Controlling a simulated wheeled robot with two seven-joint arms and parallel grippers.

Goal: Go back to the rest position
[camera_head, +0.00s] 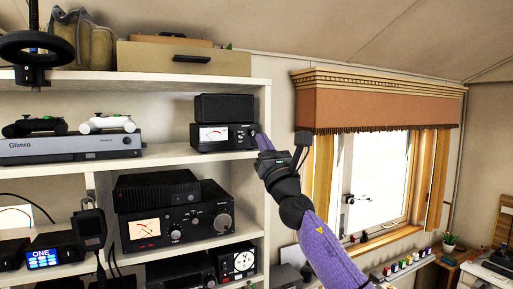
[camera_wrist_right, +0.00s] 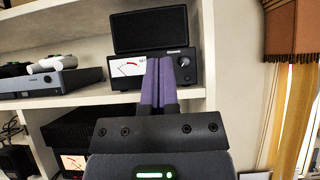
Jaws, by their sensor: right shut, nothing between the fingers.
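My right gripper (camera_head: 262,138) reaches up from the lower right in the head view. Its purple fingers are shut together with nothing between them, and they also show in the right wrist view (camera_wrist_right: 158,82). The fingertips are at the right end of a small black radio (camera_head: 222,137) with a lit meter. In the wrist view the fingers overlap the front of this radio (camera_wrist_right: 124,68) and hide part of it. I cannot tell whether they touch it. My left gripper is not in view.
White shelves (camera_head: 160,158) hold the radio, a grey console (camera_head: 70,147), a white game controller (camera_head: 107,123) and a larger black radio (camera_head: 178,222). A black ring (camera_head: 37,45) hangs at the upper left. A window (camera_head: 370,180) is right of my arm.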

